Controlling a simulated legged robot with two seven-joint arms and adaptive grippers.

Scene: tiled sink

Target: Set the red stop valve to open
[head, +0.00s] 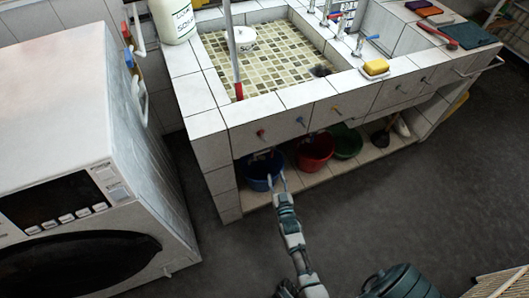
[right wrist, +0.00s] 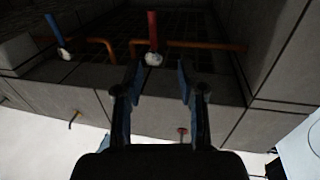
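A small red-handled valve (head: 261,134) sits on the sink's white tiled front, left of other coloured handles; a red handle on a tiled face also shows in the right wrist view (right wrist: 182,133). Under the sink, the right wrist view shows a red upright part (right wrist: 152,28) with a white end beside copper piping. I cannot tell which red part is the stop valve, or its setting. My right gripper (head: 278,179) is low before the sink, over the blue bucket's edge. Its fingers (right wrist: 159,78) are apart with nothing between them. My left gripper is out of view.
A blue bucket (head: 257,181), red bucket (head: 316,158) and green bucket (head: 346,147) stand on the shelf below the sink. A blue upright part (right wrist: 54,30) is beside the red one. A washing machine (head: 70,140) stands left. The dark floor (head: 420,200) at right is largely clear.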

